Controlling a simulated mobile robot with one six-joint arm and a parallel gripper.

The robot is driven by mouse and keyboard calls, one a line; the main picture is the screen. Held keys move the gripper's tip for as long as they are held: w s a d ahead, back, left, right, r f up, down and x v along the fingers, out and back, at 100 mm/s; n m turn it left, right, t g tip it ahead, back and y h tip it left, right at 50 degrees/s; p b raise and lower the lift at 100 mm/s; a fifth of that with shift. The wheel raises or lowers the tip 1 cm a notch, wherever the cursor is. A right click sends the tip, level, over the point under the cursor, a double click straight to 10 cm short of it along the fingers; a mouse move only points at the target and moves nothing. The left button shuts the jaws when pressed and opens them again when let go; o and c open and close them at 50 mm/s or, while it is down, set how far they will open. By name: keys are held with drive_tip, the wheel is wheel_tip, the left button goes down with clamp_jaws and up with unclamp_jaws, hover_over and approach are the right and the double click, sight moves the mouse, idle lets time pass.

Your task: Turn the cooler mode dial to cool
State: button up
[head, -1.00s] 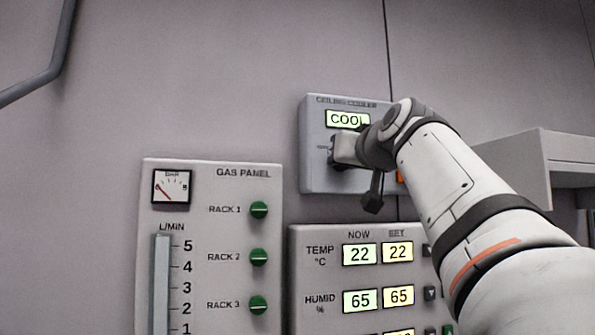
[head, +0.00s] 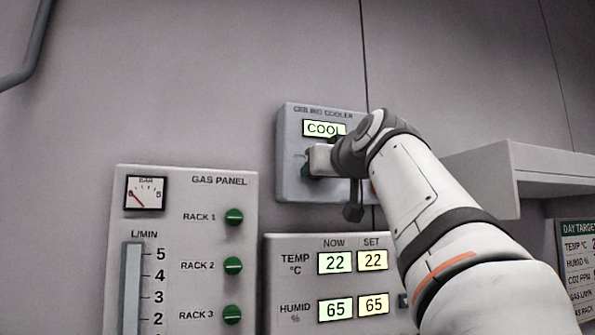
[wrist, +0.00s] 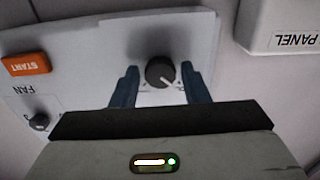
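The ceiling cooler box (head: 292,183) is a grey panel on the wall, and its lit display (head: 322,128) reads COOL. The mode dial (wrist: 160,71) is a round black knob with a white pointer line, seen in the wrist view; my gripper hides it in the head view. My gripper (wrist: 160,80) is at the box with its two blue fingers either side of the dial. A gap shows between each finger and the knob, so it is open and not clamped on it. The lettering around the dial is mostly hidden or too small to read.
On the same box are an orange START button (wrist: 27,63) and a small black FAN knob (wrist: 39,121). The gas panel (head: 190,300) and a temperature and humidity panel (head: 290,290) sit below. A grey shelf-like box (head: 490,190) juts out at right.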

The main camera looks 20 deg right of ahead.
drive_tip(key=shift+o, duration=1)
drive_tip(key=s+b, duration=0.1)
drive_tip(key=s, duration=0.7)
drive_tip(key=shift+b, duration=0.3)
drive_tip(key=shift+w, duration=0.1)
